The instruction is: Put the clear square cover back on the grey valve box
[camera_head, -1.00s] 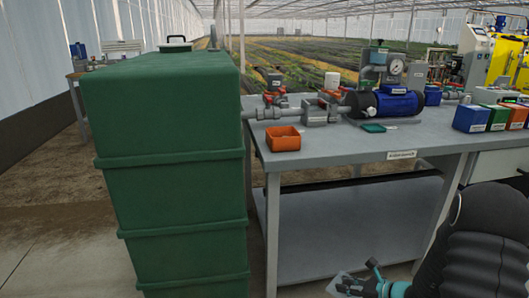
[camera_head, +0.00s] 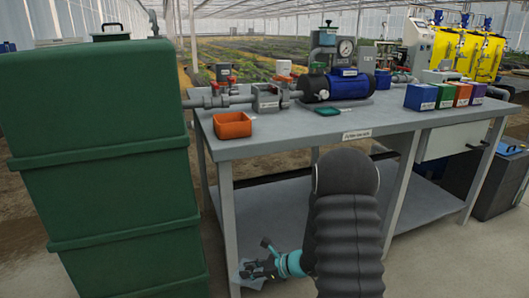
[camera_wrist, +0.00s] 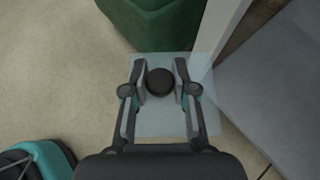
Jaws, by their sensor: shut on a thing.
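The clear square cover (camera_wrist: 160,120) shows in the wrist view, with a dark round knob (camera_wrist: 159,84) at its middle. My gripper (camera_wrist: 160,72) is shut on the knob, one finger on each side. In the head view my gripper (camera_head: 258,268) hangs low in front of the bench, below its top, and the cover (camera_head: 250,283) shows only as a small pale patch there. A grey box-like body (camera_head: 266,98) sits on the pipe line on the bench, left of the blue pump; I cannot tell surely that it is the valve box.
A tall green tank (camera_head: 100,130) stands left of the bench (camera_head: 310,138). In the wrist view the cover is close to a bench leg (camera_wrist: 215,35).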

